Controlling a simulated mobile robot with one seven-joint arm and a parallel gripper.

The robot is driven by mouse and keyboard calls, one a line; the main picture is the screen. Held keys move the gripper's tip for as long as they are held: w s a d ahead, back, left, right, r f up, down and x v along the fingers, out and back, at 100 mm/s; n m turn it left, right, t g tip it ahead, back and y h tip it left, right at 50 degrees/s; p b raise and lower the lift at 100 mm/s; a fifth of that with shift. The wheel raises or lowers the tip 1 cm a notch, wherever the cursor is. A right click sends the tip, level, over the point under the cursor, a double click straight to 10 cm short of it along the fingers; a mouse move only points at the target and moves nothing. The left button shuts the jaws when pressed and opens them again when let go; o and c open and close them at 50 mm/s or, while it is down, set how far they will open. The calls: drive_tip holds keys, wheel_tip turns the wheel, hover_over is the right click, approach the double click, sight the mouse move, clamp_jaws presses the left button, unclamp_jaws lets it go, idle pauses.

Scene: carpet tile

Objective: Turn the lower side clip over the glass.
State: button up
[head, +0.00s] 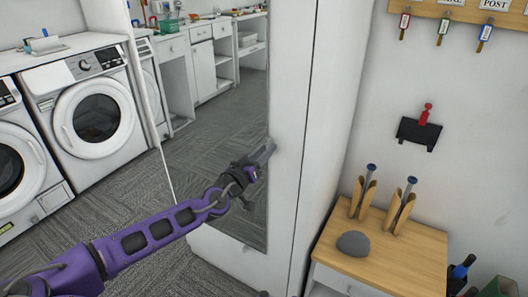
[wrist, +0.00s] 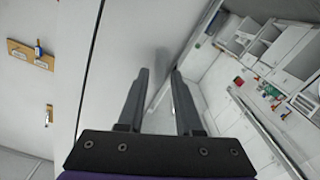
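The glass is a tall mirror (head: 215,125) on the front of a white cabinet, and it reflects the room. In the wrist view the mirror (wrist: 222,90) fills the right side, its edge running slantwise past the fingertips. My gripper (head: 269,150) is at the mirror's right edge in the head view. In the wrist view my gripper (wrist: 160,72) has its two fingers apart, pointing at the white panel beside the glass. A grey patch lies between and beyond the tips; I cannot tell if it is a shadow. I cannot make out the side clip clearly.
White washing machines (head: 95,115) show at the left. A wooden-topped cabinet (head: 390,250) at the right bears a grey stone (head: 354,243) and two wooden holders with blue-headed bolts. A key board (head: 465,12) hangs on the wall above a black bracket (head: 418,134).

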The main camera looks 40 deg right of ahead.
clamp_jaws()
drive_tip(key=shift+n, duration=0.3)
drive_tip(key=shift+f+n+p, duration=0.15)
drive_tip(key=shift+n+p, duration=1.3)
drive_tip(key=shift+n, duration=5.25)
drive_tip(key=shift+o, duration=0.7)
unclamp_jaws()
